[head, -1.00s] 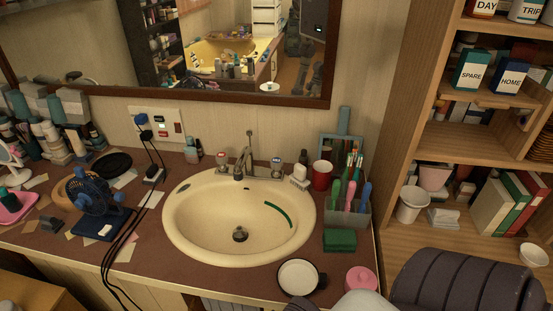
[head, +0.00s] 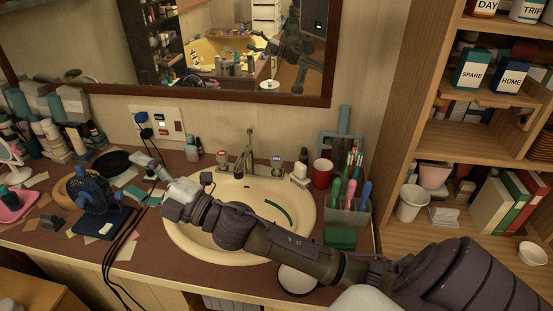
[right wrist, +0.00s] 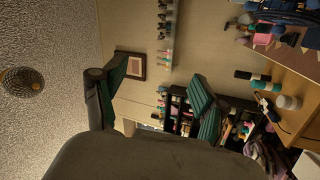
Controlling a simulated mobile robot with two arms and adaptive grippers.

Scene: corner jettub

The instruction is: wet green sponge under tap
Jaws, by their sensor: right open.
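The green sponge (head: 340,238) lies on the brown counter to the right of the sink, in front of the toothbrush holder. The tap (head: 240,165) stands at the back of the cream sink (head: 308,215), and no water shows from it. A curved dark green strip (head: 279,213) is on the sink's inner right side. My right gripper (head: 150,168) is left of the sink, with my arm crossing over the basin and hiding its middle and drain. In the right wrist view its fingers (right wrist: 160,88) are spread with nothing between them. My left gripper is out of view.
A toothbrush holder (head: 347,210), red cup (head: 321,174) and white bottle (head: 299,176) stand right of the sink. A blue fan (head: 90,195) and black cables (head: 122,228) are to the left. A white round dish (head: 296,280) at the front is partly hidden by my arm.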

